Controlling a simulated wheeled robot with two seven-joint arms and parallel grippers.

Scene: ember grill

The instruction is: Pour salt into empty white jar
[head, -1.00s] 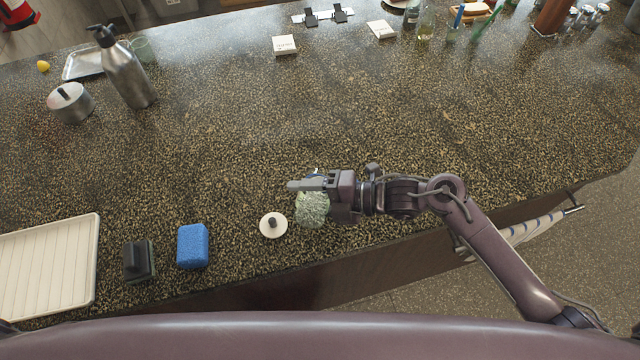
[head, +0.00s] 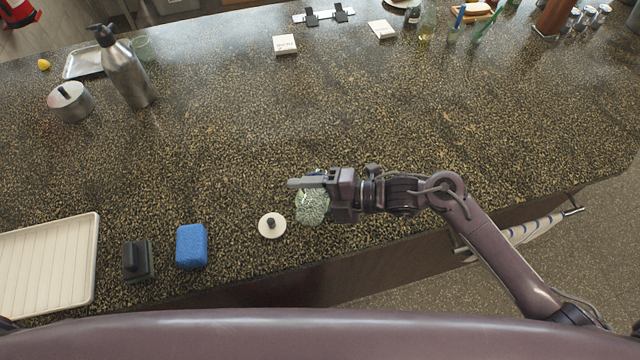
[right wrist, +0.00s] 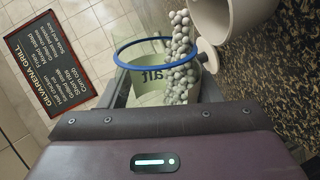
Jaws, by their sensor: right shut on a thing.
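My right gripper (head: 308,183) is shut on a clear salt jar (head: 313,207), low over the counter near its front edge. In the right wrist view the clear jar (right wrist: 145,80) has a blue rim and a partly readable label. It is tilted, and white grains (right wrist: 180,60) lie along one wall and spill past the rim. A white jar (right wrist: 228,32) stands close to that mouth in the wrist view, cut off by the frame's top. My left gripper is not in view.
A pale round lid (head: 268,233) with a dark knob lies left of the salt jar. A blue sponge (head: 192,247), a dark block (head: 139,262) and a ribbed tray (head: 45,265) sit further left. A steel bottle (head: 128,75) stands at the back left. The counter's middle is clear.

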